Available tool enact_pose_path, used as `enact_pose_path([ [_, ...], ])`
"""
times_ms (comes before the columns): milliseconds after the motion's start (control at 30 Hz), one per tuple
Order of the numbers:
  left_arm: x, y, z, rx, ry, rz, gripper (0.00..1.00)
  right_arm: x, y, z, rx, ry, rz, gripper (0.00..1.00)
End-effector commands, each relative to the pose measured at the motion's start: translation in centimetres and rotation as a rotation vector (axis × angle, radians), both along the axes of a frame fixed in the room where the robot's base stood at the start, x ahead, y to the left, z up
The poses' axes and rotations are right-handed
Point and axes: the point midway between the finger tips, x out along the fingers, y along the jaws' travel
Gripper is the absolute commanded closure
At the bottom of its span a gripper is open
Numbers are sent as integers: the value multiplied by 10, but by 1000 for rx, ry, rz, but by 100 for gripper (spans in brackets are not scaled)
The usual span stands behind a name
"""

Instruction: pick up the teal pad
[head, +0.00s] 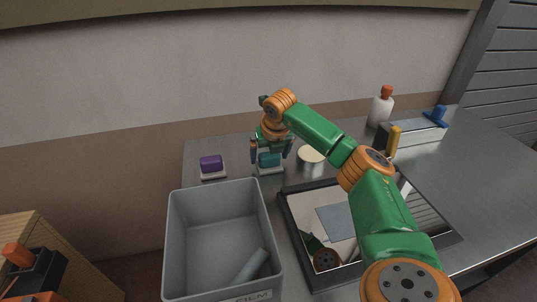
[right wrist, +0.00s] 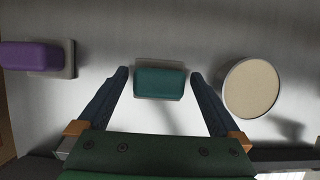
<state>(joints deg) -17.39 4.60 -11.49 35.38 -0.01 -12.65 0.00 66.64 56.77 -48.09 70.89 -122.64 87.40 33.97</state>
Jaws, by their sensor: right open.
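The teal pad (head: 270,159) sits on a small light base on the metal table, towards the back. In the right wrist view the teal pad (right wrist: 160,83) lies between my right gripper's two fingers, with a gap on each side. My right gripper (head: 271,153) points down over the pad with its fingers apart. It shows from above in the right wrist view (right wrist: 159,76), open and empty. My left gripper is not clearly visible; only an orange and dark part of my own body shows at the lower left.
A purple pad (head: 211,163) on a light base is left of the teal one. A round beige-topped disc (head: 311,155) is close on the right. A grey bin (head: 176,225) stands in front, beside a dark-framed tray (head: 290,207). A white bottle (head: 381,108) stands at the back right.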

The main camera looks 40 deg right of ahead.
Motion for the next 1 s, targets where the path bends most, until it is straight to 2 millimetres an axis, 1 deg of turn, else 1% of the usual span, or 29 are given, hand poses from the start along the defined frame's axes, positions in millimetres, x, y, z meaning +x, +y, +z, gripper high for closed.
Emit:
enact_pose_path([
  [167, 2, 0, 0, -1, -4, 0, 29, 0, 0, -2, 0, 0, 0, 0],
  [200, 2, 0, 0, -1, -4, 0, 29, 0, 0, -1, 0, 0, 0, 3],
  [267, 2, 0, 0, -1, -5, 0, 29, 0, 0, -1, 0, 0, 0, 19],
  [300, 2, 0, 0, -1, -5, 0, 29, 0, 0, -1, 0, 0, 0, 30],
  [367, 3, 0, 0, -1, -6, 0, 29, 0, 0, -1, 0, 0, 0, 46],
  [400, 3, 0, 0, -1, -6, 0, 29, 0, 0, -1, 0, 0, 0, 57],
  [500, 3, -1, 0, -1, -7, 0, 29, 0, 0, -1, 0, 0, 0, 82],
  [700, 4, -1, 0, -2, -8, 1, 29, 0, 0, -1, 0, 0, -1, 82],
  [800, 4, -1, -1, -2, -8, 1, 29, 1, 0, 4, 0, -2, -1, 82],
  [867, 4, -1, -1, -1, -8, 1, 29, 1, 0, 11, 1, -4, 0, 82],
  [967, 4, -1, -2, -2, -9, 1, 29, 2, 0, 31, 1, -7, 0, 82],
  [1000, 4, -1, -5, -1, -8, 1, 29, -6, -2, 39, -1, -7, -1, 82],
])
